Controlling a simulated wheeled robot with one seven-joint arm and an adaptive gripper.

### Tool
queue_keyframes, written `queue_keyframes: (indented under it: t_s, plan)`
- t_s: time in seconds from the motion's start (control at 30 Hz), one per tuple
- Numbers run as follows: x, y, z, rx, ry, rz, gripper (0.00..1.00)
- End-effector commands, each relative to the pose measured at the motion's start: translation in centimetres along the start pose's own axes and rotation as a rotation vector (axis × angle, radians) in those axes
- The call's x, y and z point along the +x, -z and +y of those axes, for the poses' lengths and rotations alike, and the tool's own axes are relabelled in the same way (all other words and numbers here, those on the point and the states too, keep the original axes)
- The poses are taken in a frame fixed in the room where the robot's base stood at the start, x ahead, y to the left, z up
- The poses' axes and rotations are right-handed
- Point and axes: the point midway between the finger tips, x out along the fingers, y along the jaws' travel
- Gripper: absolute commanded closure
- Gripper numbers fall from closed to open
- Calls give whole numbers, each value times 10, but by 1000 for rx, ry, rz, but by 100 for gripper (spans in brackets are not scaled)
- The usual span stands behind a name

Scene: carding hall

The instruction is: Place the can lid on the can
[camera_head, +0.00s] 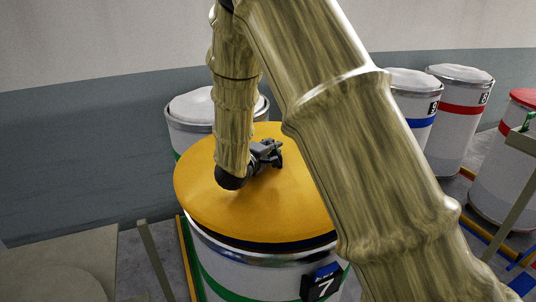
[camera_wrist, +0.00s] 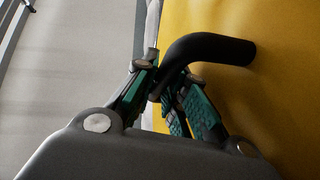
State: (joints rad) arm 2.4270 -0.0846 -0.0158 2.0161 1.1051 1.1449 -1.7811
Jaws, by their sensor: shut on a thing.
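The yellow can lid (camera_head: 215,185) lies over the white can (camera_head: 240,275) marked 7, which has a green band and a metal rim. The lid looks roughly level and covers most of the can's mouth; its dark underside edge shows just above the rim at the front. I cannot tell whether it rests on the rim or hangs slightly above. My gripper (camera_head: 267,155) is at the lid's top, shut on its black curved handle (camera_wrist: 215,48). In the wrist view my gripper (camera_wrist: 165,78) has green-padded fingers at the handle's near end. My arm hides the lid's right part.
A filled white can (camera_head: 190,108) stands close behind. Cans with a blue band (camera_head: 418,122) and a red band (camera_head: 460,108) stand at the back right, with a red-topped can (camera_head: 510,175) farther right. A grey-blue wall (camera_head: 80,150) runs behind. A grey surface (camera_head: 60,268) is at front left.

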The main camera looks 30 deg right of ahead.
Motion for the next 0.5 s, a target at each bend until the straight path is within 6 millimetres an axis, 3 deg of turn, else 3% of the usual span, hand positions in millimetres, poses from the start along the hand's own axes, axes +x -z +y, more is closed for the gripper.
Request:
queue_keyframes:
  t_s: [0.17,0.5]
  plan:
    - [10,4,2,0,-1,0,100]
    - [13,2,-28,-2,0,2,100]
